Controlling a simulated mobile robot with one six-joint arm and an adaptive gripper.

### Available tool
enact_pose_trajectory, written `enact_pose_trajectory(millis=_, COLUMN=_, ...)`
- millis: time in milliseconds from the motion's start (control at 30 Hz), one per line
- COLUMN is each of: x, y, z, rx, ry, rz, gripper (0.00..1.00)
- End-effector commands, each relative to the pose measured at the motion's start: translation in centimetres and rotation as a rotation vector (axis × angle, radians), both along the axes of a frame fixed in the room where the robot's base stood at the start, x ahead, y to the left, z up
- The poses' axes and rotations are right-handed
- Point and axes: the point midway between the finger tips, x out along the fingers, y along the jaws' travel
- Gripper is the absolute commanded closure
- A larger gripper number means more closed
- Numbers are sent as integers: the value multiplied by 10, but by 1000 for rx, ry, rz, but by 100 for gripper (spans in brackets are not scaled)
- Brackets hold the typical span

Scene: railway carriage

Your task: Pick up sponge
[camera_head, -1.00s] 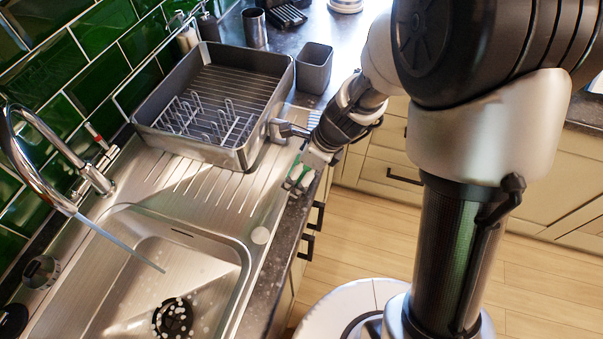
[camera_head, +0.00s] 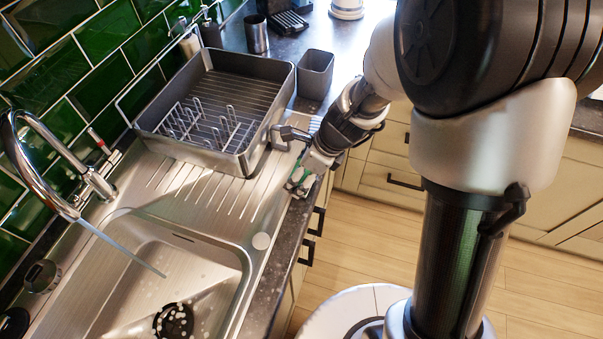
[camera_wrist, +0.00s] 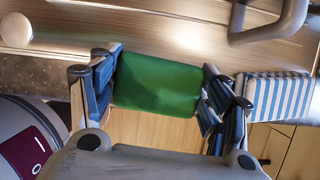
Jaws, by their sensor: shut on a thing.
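The sponge (camera_wrist: 157,85) is a green block with rounded edges, seen between my fingers in the wrist view. My gripper (camera_wrist: 160,80) is shut on it, with one blue-padded finger at each side. In the head view my gripper (camera_head: 299,183) is low at the counter's front edge, beside the sink drainer. Only a little green shows there, as the fingers and wrist hide most of the sponge. I cannot tell whether the sponge still touches the counter.
A grey dish rack (camera_head: 255,149) stands on the drainer (camera_head: 199,188), left of my gripper. A blue-and-white striped cloth (camera_wrist: 275,97) is close to the right finger. The sink (camera_head: 150,255) and curved tap (camera_head: 35,165) are at left. A grey bin (camera_head: 315,72) stands behind.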

Motion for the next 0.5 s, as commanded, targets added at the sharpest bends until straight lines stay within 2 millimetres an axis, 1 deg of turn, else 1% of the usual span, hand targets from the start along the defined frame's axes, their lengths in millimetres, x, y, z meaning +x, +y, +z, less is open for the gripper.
enact_pose_trajectory(millis=33, x=1, y=0, z=12, rx=1, ry=-4, rz=0, gripper=46)
enact_pose_trajectory(millis=167, x=1, y=0, z=44, rx=1, ry=-6, rz=2, gripper=46)
enact_pose_trajectory(millis=300, x=1, y=0, z=87, rx=0, ry=-7, rz=2, gripper=46)
enact_pose_trajectory(millis=500, x=1, y=0, z=141, rx=1, ry=-7, rz=2, gripper=46)
